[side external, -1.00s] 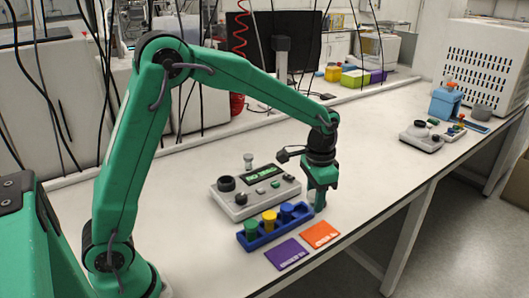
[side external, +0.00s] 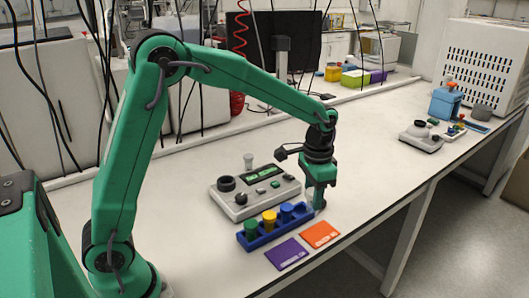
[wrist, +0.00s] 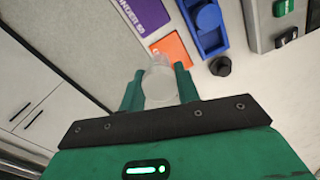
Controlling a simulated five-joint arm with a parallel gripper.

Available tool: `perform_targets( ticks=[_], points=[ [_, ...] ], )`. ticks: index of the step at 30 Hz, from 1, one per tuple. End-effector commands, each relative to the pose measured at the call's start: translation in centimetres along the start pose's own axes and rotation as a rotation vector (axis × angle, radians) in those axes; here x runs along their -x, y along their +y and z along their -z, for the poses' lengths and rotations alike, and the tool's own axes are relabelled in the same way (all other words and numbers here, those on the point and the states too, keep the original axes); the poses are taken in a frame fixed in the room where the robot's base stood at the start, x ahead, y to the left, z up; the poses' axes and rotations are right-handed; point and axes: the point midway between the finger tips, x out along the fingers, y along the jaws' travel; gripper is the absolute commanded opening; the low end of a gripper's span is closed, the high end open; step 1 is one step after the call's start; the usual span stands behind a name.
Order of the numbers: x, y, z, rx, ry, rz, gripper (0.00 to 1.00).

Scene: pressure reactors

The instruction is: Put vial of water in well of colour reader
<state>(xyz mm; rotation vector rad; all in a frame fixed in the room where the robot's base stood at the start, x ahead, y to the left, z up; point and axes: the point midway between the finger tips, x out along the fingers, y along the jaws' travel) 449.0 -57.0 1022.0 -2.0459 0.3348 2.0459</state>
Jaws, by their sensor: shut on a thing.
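My gripper (wrist: 160,90) is shut on a clear vial (wrist: 159,82), with one finger on each side of it. In the side view my gripper (side external: 319,198) is low over the bench, right of the reader and rack; the vial is hard to make out there. The grey colour reader (side external: 255,191) has a lit green display and a dark round part at its left end. The reader shows partly at the top right of the wrist view (wrist: 260,22).
A blue rack (side external: 262,238) holds green, yellow and blue capped vials in front of the reader. Purple (side external: 287,253) and orange (side external: 320,234) cards lie beside it. A small black cap (wrist: 220,66) sits near the rack. A clear container (side external: 248,161) stands behind the reader.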

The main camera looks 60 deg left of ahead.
Motion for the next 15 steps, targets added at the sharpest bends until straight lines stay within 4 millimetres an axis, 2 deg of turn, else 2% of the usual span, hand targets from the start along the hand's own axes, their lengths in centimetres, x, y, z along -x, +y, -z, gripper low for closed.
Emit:
perform_targets(
  ticks=[5,15],
  points=[
    [0.1,-3.1,-0.9,0.053,0.0,0.0,0.1],
    [0.3,-11.8,-4.8,0.205,-0.001,0.0,0.1]
  ],
)
